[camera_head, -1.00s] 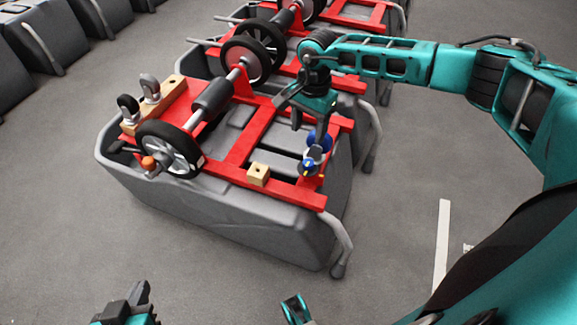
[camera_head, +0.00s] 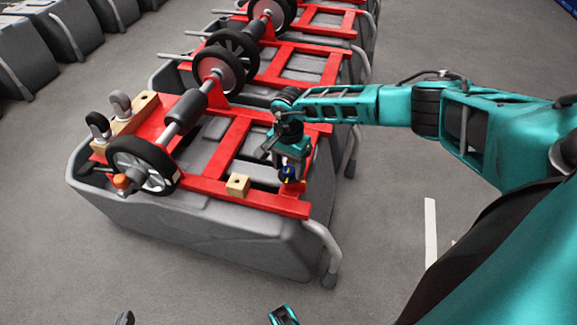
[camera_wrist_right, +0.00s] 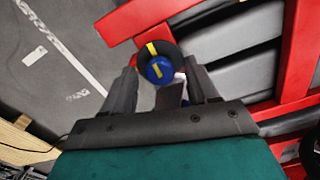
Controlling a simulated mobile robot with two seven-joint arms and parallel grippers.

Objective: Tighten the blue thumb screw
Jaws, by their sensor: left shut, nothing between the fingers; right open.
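The blue thumb screw (camera_head: 288,173) sits at the near right corner of the red frame, just below my right gripper (camera_head: 289,166). In the right wrist view the blue thumb screw (camera_wrist_right: 160,69) has a yellow mark and a dark round part with a yellow mark behind it. My right gripper (camera_wrist_right: 164,82) is open, one finger to each side of the screw, which shows just past the fingertips. I cannot tell whether they touch it.
The red frame (camera_head: 234,145) lies on a grey tank (camera_head: 220,232). A small wooden block (camera_head: 238,185) sits on its near bar. A wheel (camera_head: 143,164) and wooden block with two casters (camera_head: 133,110) are at the left. More tanks stand behind; the floor in front is clear.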

